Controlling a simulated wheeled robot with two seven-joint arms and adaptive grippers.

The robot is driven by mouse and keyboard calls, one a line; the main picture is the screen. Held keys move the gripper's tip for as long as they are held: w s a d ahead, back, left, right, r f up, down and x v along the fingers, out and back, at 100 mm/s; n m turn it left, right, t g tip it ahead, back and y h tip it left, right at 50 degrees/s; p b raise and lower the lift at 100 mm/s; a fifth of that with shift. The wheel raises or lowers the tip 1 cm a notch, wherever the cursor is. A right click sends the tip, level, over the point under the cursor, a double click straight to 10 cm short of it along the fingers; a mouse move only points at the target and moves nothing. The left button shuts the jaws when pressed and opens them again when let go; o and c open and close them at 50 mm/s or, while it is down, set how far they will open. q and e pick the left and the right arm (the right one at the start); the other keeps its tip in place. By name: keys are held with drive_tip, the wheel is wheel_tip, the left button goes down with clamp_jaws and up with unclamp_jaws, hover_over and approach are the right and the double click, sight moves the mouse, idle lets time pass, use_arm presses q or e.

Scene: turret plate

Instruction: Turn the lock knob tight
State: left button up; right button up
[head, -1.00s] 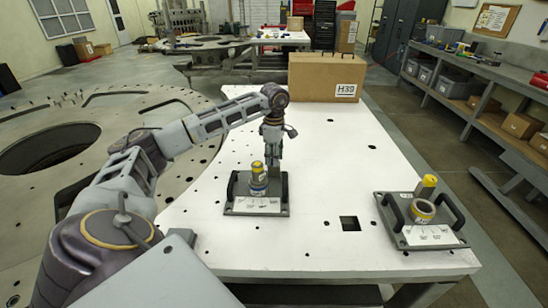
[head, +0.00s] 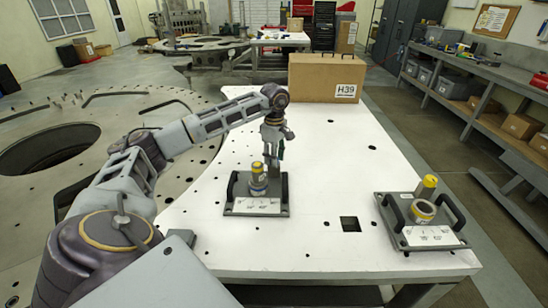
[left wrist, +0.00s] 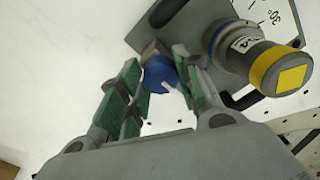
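The lock knob (left wrist: 160,75) is a small blue knob with a pale notch, at the edge of a grey plate in the left wrist view. My left gripper (left wrist: 160,82) has its green-padded fingers on both sides of the knob, close against it. In the head view my left gripper (head: 273,155) points down at the back of the grey plate (head: 238,207) on the white table. A turret (head: 258,177) with a yellow top and a blue ring stands on this plate; it also shows in the left wrist view (left wrist: 245,55). My right gripper is not in view.
A second grey plate (head: 400,232) with handles and a yellow-topped part stands at the right table edge. A cardboard box (head: 322,78) marked H39 is at the back. The white table (head: 330,150) is mostly clear between them, with a square hole near the front.

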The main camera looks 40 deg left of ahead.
use_arm(q)
drive_tip(key=o, duration=0.4)
drive_tip(key=shift+w+r, duration=0.1)
drive_tip(key=shift+r, duration=5.9)
wheel_tip(320, 180, up, 9)
drive_tip(key=p, duration=0.9)
drive_tip(key=shift+r+p, duration=0.45)
drive_tip(key=shift+p, duration=0.1)
